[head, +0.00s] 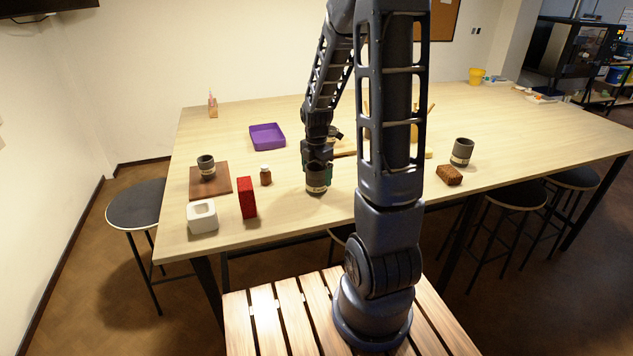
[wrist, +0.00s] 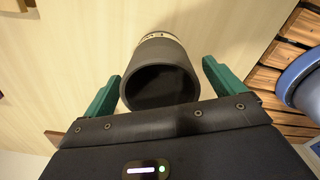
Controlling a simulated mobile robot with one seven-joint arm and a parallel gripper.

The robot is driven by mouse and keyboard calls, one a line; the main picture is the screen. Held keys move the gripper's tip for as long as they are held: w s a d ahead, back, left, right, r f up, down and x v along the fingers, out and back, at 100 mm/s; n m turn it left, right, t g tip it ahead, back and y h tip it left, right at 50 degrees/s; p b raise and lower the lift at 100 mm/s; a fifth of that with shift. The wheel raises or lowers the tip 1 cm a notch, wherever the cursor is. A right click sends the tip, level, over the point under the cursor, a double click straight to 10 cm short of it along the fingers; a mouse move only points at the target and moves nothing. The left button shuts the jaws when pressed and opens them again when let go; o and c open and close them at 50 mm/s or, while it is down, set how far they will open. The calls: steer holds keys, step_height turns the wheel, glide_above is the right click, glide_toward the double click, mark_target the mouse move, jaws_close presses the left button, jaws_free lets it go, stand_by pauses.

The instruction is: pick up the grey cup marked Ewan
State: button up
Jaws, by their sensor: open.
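A dark grey cup (head: 317,186) with a pale label band stands on the table near its front edge, below my gripper (head: 318,168). In the wrist view the cup (wrist: 160,55) shows its dark open mouth towards me. Its band carries small lettering, partly cut off by the curve, that seems to begin "Ew". My gripper's green fingers (wrist: 160,72) are open, one on each side of the cup, with a visible gap on the right and a very narrow one on the left. Similar grey cups stand on a brown board (head: 222,188) and at the right (head: 461,150).
A red box (head: 247,198), a white square holder (head: 202,218) and a small brown jar (head: 266,176) stand left of the cup. A purple tray (head: 267,136) lies farther back. A brown textured block (head: 449,175) is at the right. Part of another object behind my arm is hidden.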

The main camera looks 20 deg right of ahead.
steer(key=c, duration=1.2)
steer(key=shift+r, duration=0.1)
